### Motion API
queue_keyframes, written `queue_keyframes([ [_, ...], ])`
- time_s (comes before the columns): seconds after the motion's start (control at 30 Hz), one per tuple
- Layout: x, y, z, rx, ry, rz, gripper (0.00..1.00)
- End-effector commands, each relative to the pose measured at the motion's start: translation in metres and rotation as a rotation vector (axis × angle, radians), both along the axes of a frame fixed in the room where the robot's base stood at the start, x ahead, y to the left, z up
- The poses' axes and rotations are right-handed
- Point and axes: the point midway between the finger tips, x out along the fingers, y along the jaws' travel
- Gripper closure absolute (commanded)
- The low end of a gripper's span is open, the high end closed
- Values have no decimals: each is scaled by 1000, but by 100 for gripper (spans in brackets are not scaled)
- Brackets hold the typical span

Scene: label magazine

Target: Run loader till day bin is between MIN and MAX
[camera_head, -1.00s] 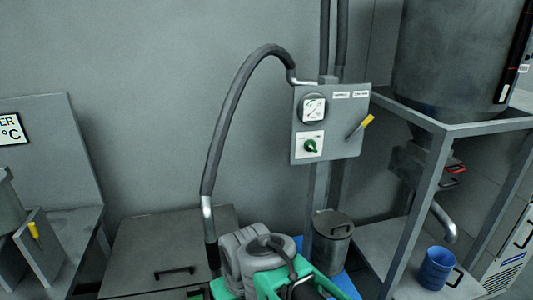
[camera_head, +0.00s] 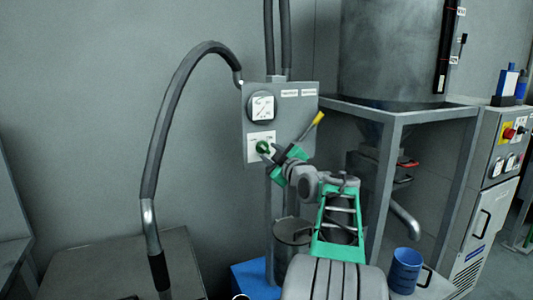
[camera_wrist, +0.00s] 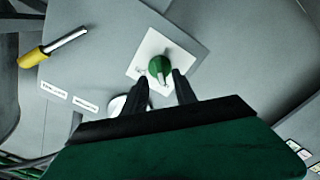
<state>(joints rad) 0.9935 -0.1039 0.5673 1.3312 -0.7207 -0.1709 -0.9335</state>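The control panel (camera_head: 280,110) carries a gauge (camera_head: 261,106), a green knob (camera_head: 263,147) on a white plate and a yellow-handled lever (camera_head: 312,126). My gripper (camera_head: 275,152) is at the knob. In the wrist view, the two dark fingers of my gripper (camera_wrist: 161,84) are apart, with the green knob (camera_wrist: 160,67) just beyond and between their tips; contact cannot be told. The day bin appears to be the big grey hopper (camera_head: 388,50) on a stand. It has a dark vertical sight strip (camera_head: 445,48) with small labels beside it; the fill level is not readable.
A curved grey hose (camera_head: 160,140) runs left of the panel. A lidded metal can (camera_head: 292,235) stands below it. A blue mug (camera_head: 405,270) sits under the hopper's outlet pipe (camera_head: 405,222). A cabinet with buttons (camera_head: 490,190) is at the right.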

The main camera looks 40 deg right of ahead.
Motion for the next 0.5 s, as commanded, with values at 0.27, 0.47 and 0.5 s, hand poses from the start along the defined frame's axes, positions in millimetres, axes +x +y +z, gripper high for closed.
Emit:
queue_keyframes([
  [0.27,29,-8,1,0,1,-1,66],
  [0.47,29,-8,0,0,1,-1,67],
  [0.5,29,-8,0,0,1,-1,70],
])
